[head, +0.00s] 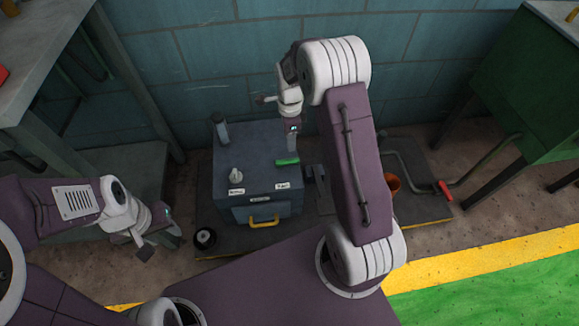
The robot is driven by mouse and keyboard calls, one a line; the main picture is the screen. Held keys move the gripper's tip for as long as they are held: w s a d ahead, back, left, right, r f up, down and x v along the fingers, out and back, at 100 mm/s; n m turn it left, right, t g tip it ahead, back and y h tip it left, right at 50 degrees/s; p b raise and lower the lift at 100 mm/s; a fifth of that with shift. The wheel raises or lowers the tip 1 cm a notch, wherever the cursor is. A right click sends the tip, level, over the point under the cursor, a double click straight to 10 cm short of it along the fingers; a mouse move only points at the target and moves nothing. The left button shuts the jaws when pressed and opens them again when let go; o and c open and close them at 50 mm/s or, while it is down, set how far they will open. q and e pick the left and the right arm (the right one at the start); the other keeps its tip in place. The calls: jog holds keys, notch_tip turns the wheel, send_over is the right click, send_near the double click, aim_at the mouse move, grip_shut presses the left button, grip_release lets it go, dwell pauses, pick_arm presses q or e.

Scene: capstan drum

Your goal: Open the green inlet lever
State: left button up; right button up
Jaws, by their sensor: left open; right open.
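The green inlet lever (287,161) lies roughly left to right on top of a blue-grey cabinet (255,150), near its right edge. A grey upright post (292,143) stands just behind it. My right gripper (280,114) is open and above the back of the cabinet, beyond the lever in the picture. It appears apart from the lever, though its exact height is hard to tell. My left gripper (157,232) is open and empty, left of the cabinet and well away from the lever.
A pale knob (236,175) and another grey post (221,130) stand on the cabinet's left side. The cabinet front has a yellow handle (263,221). A red handle (444,190) sits on a pipe at right. An orange bucket (392,183) is partly hidden by my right arm.

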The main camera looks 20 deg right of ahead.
aim_at(290, 160)
pick_arm(q)
jog(key=shift+f, duration=0.8)
pick_arm(e)
notch_tip(290, 160, down, 2)
jog(key=shift+s+d, duration=0.1)
jog(key=shift+s, duration=0.05)
notch_tip(290, 160, down, 9)
jog(key=b, duration=0.7)
jog(key=shift+f, duration=0.1)
pick_arm(q)
notch_tip(290, 160, down, 7)
jog(key=shift+r, duration=0.15)
pick_arm(e)
grip_shut()
